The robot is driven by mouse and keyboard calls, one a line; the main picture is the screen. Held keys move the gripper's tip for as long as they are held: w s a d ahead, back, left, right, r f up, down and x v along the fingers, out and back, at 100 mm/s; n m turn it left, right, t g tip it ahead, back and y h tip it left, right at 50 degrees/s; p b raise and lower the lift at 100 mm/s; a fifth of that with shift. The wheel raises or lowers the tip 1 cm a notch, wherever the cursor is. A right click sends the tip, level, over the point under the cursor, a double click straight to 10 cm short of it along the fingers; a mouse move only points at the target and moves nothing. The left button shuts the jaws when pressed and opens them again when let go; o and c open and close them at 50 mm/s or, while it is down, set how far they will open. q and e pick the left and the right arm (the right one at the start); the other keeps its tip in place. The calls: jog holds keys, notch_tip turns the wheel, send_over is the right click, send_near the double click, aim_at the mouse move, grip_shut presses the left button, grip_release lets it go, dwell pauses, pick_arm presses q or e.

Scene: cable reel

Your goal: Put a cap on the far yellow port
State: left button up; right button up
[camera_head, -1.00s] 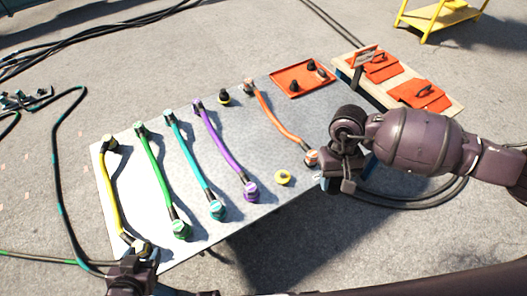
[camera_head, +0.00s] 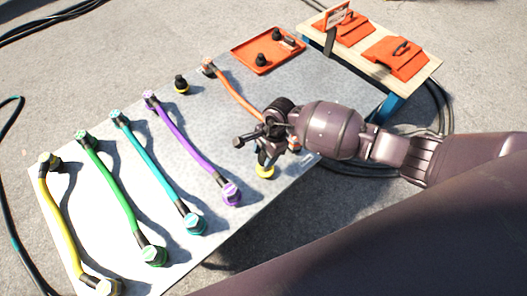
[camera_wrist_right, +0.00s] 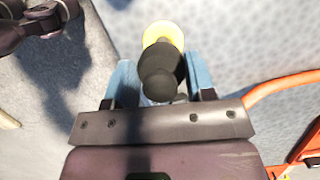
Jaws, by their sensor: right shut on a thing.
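My right gripper (camera_head: 264,152) points down over the near yellow port (camera_head: 264,172) by the table's front edge. In the right wrist view its blue fingers (camera_wrist_right: 161,82) are shut on a black cap (camera_wrist_right: 163,68). The yellow port (camera_wrist_right: 161,32) shows just beyond the cap's end, in line with it. I cannot tell whether the cap touches or is seated on the port. The other yellow port stands farther back, with a black cap (camera_head: 181,83) on it. My left gripper is not in view.
Yellow (camera_head: 61,224), green (camera_head: 107,197), teal (camera_head: 155,170), purple (camera_head: 187,150) and orange (camera_head: 232,91) cables lie across the grey panel (camera_head: 215,112). A red tray (camera_head: 245,55) with black caps is at the back. A bench (camera_head: 425,72) with orange cases stands at the right.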

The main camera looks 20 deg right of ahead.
jog(key=shift+f+b, duration=0.9)
jog(key=shift+f, duration=1.4)
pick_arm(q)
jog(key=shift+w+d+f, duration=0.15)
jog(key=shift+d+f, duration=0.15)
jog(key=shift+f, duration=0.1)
pick_arm(e)
jog(key=shift+r, duration=0.1)
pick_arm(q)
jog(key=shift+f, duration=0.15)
pick_arm(e)
jog(key=shift+a, duration=0.1)
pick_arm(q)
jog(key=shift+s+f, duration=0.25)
pick_arm(e)
jog(key=shift+f, duration=0.4)
jog(key=o, duration=1.1)
